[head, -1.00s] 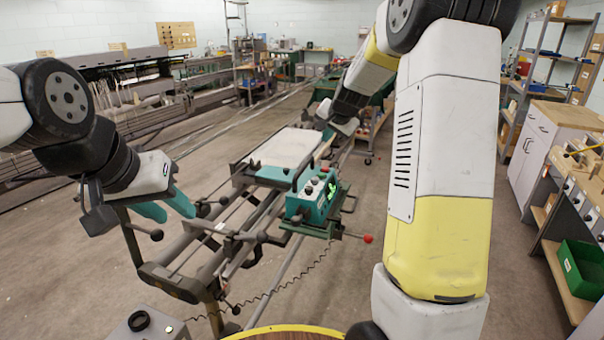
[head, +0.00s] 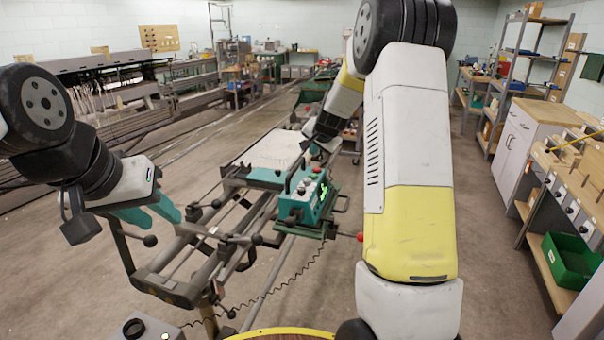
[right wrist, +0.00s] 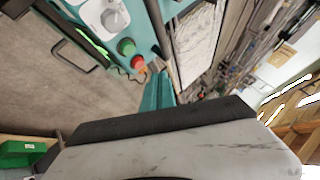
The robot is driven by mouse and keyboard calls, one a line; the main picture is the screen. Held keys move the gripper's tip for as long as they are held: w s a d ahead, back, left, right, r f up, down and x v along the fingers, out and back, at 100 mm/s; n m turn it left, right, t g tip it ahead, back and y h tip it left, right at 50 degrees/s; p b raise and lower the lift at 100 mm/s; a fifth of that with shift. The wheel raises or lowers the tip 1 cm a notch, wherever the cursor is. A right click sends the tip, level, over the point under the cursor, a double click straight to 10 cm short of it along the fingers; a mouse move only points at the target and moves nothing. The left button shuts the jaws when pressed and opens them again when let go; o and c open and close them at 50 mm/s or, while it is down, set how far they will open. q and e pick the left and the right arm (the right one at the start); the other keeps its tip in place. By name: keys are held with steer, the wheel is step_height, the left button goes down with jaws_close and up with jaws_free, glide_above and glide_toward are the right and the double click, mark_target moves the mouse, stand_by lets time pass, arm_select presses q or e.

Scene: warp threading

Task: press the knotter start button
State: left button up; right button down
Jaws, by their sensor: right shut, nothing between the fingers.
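The teal knotter (head: 294,208) sits on the frame in the middle of the head view, with small knobs and buttons on its top panel. In the right wrist view, a green button (right wrist: 126,47) and a red button (right wrist: 138,63) stand on its teal panel near my right fingertips. My right gripper (right wrist: 156,88) is shut and empty, its teal fingers pointing at the panel close to the red button. Whether they touch cannot be told. My left gripper (head: 155,211) is open and empty, left of the frame.
A pale flat warp sheet (head: 275,150) lies on the frame behind the knotter. A red-tipped lever (head: 359,237) sticks out to the right. A coiled cable hangs below. A workbench with a green bin (head: 572,260) stands at the right.

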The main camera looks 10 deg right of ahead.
mark_target(314, 176)
steer(key=shift+f, duration=2.8)
steer(key=shift+f, duration=0.15)
steer(key=shift+f, duration=0.2)
